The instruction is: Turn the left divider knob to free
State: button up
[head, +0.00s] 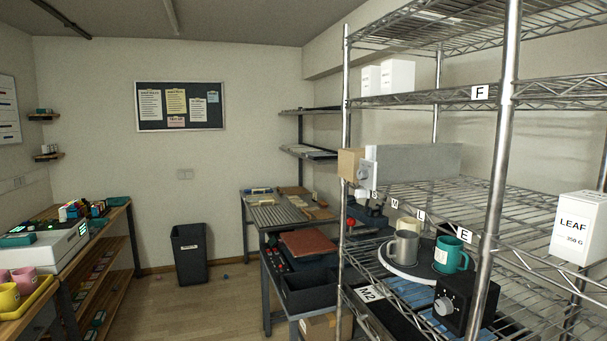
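A long grey divider panel (420,160) stands upright on the middle level of the wire rack. A small grey knob (362,173) sits at its front left end, beside a pale front plate (371,167). The knob is small in view, and I cannot tell which setting it points to. Only this one divider is visible. My gripper is not in view.
A tan block (350,164) and a rack post (345,220) stand close to the knob. Below, a round tray (397,270) holds a grey mug (406,247) and a teal mug (451,255). A black box with a dial (462,300) stands nearby. Open floor (200,310) lies left.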

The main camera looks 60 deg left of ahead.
aim_at(362, 173)
jog(key=u, duration=1.7)
jog(key=i+j+u, duration=0.65)
jog(key=j, duration=0.2)
jog(key=k+j, duration=0.05)
jog(key=k, duration=0.05)
